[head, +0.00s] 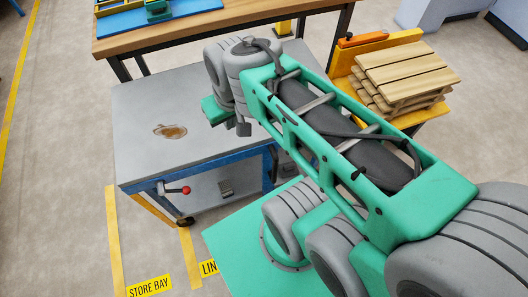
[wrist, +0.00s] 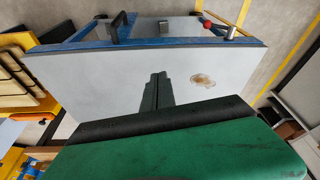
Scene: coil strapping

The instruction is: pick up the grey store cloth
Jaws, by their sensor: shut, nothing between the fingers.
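No cloth can be made out for certain. My arm hides the right part of the cart top.
A wooden bench (head: 200,36) with a blue mat (head: 190,8) stands behind the cart. A yellow stand (head: 410,118) with stacked wooden slats (head: 405,70) is at the right. A red-knobbed lever (head: 185,190) juts from the cart's front. Floor at the left is clear.

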